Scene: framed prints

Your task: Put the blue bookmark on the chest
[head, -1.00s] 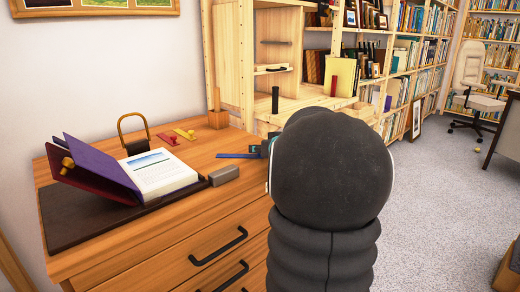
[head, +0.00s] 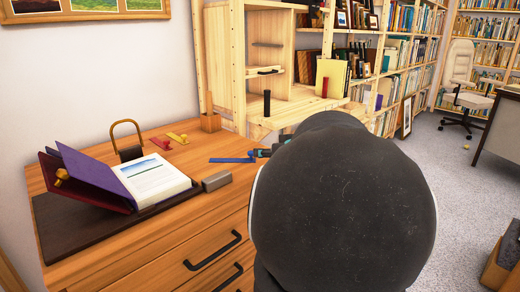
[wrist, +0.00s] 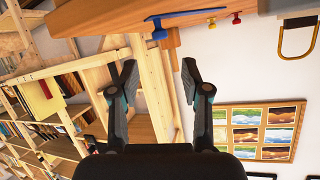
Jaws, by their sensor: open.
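The blue bookmark (head: 232,159) lies flat on the wooden chest (head: 190,232), near the right end of its top. In the wrist view, which is upside down, the bookmark (wrist: 195,13) shows at the top with its blue knob, on the chest top (wrist: 100,18). My gripper (wrist: 155,75) is open with nothing between its fingers, apart from the bookmark. In the head view only a small part of the gripper shows, just right of the bookmark's end; my dark arm hides the rest.
An open purple binder (head: 100,180) lies on a dark mat (head: 75,235), beside a grey block (head: 217,181). Red (head: 160,143) and yellow (head: 178,138) bookmarks, a looped stand (head: 128,140) and a wooden holder (head: 210,122) are behind. A shelf unit (head: 240,70) adjoins the chest.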

